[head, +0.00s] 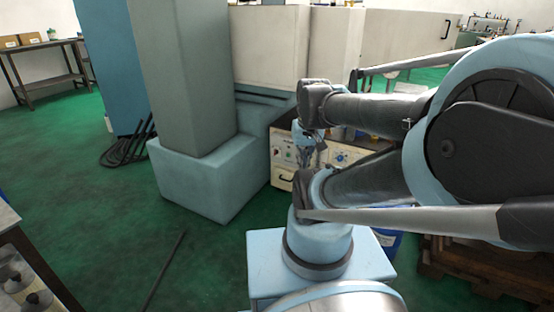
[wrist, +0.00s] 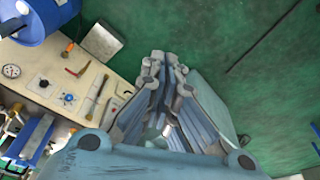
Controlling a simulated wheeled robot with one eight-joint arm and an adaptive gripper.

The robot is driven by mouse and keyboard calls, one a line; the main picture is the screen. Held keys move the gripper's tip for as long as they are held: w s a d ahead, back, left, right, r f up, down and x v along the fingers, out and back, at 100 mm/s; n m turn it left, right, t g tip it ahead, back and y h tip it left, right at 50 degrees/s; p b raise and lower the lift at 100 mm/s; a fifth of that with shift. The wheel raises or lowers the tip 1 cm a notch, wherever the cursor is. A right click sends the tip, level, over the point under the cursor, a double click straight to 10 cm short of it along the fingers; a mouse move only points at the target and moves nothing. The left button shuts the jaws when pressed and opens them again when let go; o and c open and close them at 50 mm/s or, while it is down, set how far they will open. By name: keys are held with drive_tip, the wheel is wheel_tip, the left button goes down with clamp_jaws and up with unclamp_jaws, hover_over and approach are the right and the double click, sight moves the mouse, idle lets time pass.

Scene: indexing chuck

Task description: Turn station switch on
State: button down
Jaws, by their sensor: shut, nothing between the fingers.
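The cream control panel (head: 281,163) stands at the centre of the head view, partly behind my arm. It also shows at left in the wrist view (wrist: 92,77), with a black knob (wrist: 43,83), a blue star-shaped knob (wrist: 68,99), a red lever (wrist: 75,72) and a dark bar handle (wrist: 103,87). I cannot tell which control is the station switch, or its setting. My gripper (wrist: 166,66) is shut and empty, right of the panel in the wrist view, over the green floor and apart from the controls.
A round gauge (wrist: 11,71) sits at the panel's left end in the wrist view. A blue drum (wrist: 38,18) is beyond it. A large grey-blue column (head: 185,80) stands left of the panel. Green floor (head: 110,200) is open further left.

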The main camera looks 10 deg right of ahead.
sight(275, 152)
drive_tip(key=w+d+f+m+t+y, duration=0.1)
drive_tip(key=w+m+t, duration=0.15)
drive_tip(key=w, duration=3.45)
drive_tip(key=w+d+f+m+t, duration=0.1)
drive_tip(key=w+d+f+m, duration=0.1)
drive_tip(key=w+f, duration=1.05)
drive_tip(key=w+d+f+m+t, duration=0.1)
drive_tip(key=w+f, duration=0.5)
drive_tip(key=f, duration=0.3)
drive_tip(key=w+d+f+m, duration=0.1)
drive_tip(key=w+d+f, duration=0.1)
drive_tip(key=w+f, duration=0.5)
drive_tip(key=w+a+f, duration=0.5)
drive_tip(key=f, duration=0.4)
drive_tip(key=shift+w+f+y, duration=0.25)
drive_tip(key=shift+w+y, duration=0.05)
drive_tip(key=shift+y, duration=0.1)
drive_tip(key=shift+a+n, duration=0.1)
drive_tip(key=shift+n, duration=0.15)
